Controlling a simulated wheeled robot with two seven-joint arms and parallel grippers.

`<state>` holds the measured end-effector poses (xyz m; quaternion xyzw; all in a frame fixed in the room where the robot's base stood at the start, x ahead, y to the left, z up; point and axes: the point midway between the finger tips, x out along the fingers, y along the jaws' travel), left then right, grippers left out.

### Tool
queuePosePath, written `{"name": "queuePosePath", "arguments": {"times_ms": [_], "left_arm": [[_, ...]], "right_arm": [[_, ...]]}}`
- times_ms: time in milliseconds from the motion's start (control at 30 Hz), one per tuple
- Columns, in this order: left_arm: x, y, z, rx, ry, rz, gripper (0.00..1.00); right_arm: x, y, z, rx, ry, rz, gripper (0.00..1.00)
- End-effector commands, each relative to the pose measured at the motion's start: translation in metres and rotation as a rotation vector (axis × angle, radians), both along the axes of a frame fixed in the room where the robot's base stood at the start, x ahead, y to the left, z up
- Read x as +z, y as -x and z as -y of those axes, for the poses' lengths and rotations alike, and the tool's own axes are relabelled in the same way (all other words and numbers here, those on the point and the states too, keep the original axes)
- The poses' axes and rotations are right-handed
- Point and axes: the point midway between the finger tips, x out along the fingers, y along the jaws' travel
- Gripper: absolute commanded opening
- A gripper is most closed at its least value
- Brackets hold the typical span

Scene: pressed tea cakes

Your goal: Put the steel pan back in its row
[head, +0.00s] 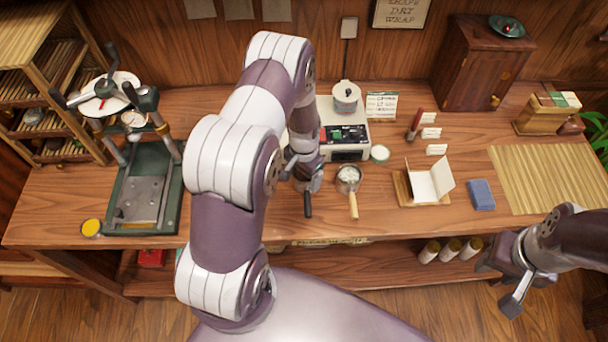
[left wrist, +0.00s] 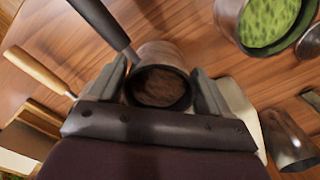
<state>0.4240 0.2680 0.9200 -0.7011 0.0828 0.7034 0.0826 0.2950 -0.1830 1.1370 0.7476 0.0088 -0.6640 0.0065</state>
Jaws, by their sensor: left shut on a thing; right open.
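The steel pan (left wrist: 162,53) has a black handle (left wrist: 103,24) and sits between the fingers of my left gripper (left wrist: 160,84), which is shut on it. Its inside looks brown; I cannot tell whether it holds anything. In the head view my left arm hides much of my left gripper (head: 306,176), and the black handle (head: 308,204) points to the table's front edge. I cannot tell if the pan touches the table. A pan with a wooden handle (head: 348,174) stands just to its right, holding something pale. My right gripper (head: 502,284) is open and empty, off the front right.
A scale (head: 350,154) with a lidded pot (head: 346,97) stands behind the pans. A green press (head: 145,200) is at left. A book stand (head: 408,192), blue block (head: 481,195) and bamboo mat (head: 550,175) lie right. The wood between press and pans is partly hidden.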

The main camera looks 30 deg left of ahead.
Motion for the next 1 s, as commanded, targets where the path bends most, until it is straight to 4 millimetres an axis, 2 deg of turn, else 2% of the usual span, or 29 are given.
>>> {"name": "queuePosePath", "arguments": {"times_ms": [33,133,467,500,533,567,833,867,1000], "left_arm": [[-0.006,0.000,0.000,0.000,0.001,-0.002,0.39],[-0.016,-0.001,0.000,0.000,-0.001,0.002,0.39],[-0.023,-0.001,0.000,0.001,-0.001,0.002,0.39],[-0.022,-0.001,0.000,0.001,-0.001,0.001,0.86],[-0.022,-0.001,0.000,0.001,-0.001,0.001,0.95],[-0.021,-0.001,0.000,0.001,-0.001,0.001,1.00],[-0.015,-0.001,0.000,0.001,-0.001,0.002,1.00],[-0.015,-0.001,0.000,0.001,0.000,0.003,1.00],[0.009,-0.002,0.000,0.001,-0.002,0.006,1.00]], "right_arm": [[0.007,0.000,0.000,0.000,0.000,0.000,0.43],[0.008,0.000,0.000,0.000,0.000,0.000,0.43],[0.003,0.000,0.000,0.000,0.000,0.000,0.43],[0.003,0.000,0.000,0.000,0.000,0.000,0.43],[0.004,0.000,0.000,0.000,0.000,0.000,0.43],[0.004,0.000,0.000,0.000,0.000,0.000,0.43],[0.009,0.000,0.000,0.000,0.000,0.000,0.43],[0.005,0.000,0.000,0.000,0.000,0.000,0.43],[-0.004,0.000,0.000,0.000,0.000,0.000,0.43]]}}
